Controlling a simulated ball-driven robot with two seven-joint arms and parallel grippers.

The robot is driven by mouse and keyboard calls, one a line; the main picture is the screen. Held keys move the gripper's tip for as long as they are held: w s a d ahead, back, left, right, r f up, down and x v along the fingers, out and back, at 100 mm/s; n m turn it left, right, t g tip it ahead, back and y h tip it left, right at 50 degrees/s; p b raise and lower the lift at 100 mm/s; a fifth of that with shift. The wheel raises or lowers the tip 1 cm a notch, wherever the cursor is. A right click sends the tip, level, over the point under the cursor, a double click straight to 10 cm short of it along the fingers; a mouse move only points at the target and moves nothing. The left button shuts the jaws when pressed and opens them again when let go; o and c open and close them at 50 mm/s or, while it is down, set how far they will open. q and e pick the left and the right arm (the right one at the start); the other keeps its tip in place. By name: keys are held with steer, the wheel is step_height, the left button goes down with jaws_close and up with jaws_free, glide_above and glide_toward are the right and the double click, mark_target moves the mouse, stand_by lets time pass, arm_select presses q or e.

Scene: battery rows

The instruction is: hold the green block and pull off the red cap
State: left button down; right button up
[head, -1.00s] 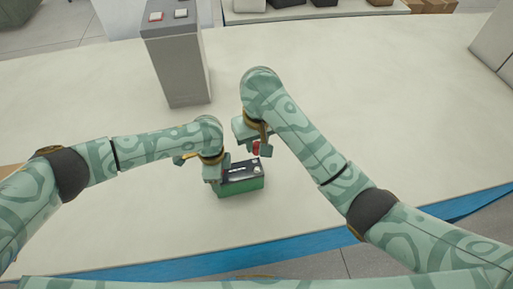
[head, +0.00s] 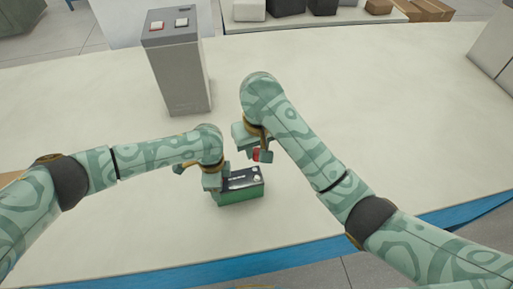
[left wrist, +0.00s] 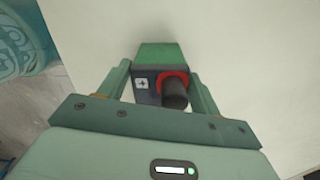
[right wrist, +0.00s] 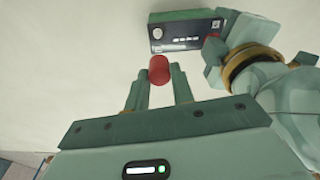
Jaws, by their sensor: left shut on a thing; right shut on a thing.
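The green block (head: 240,196) with a dark top lies on the pale table. My left gripper (head: 214,181) is shut on its left end. In the left wrist view, the green block (left wrist: 160,54) sits between the fingers (left wrist: 162,78), with a red ring around a dark post on its dark face. My right gripper (head: 254,151) is shut on the red cap (head: 256,155), above and behind the block. In the right wrist view, the red cap (right wrist: 159,69) is between the fingertips (right wrist: 160,82), apart from the block (right wrist: 187,16).
A grey pedestal (head: 181,80) with a red and a white button on top stands behind at the left. The table (head: 380,120) is clear to the right. A blue edge (head: 170,274) runs along its front.

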mark_target(257, 150)
steer(key=shift+r, duration=0.3)
steer(key=shift+r, duration=2.4)
arm_select(q)
steer(key=shift+c, duration=1.1)
jaws_free()
step_height(257, 150, up, 12)
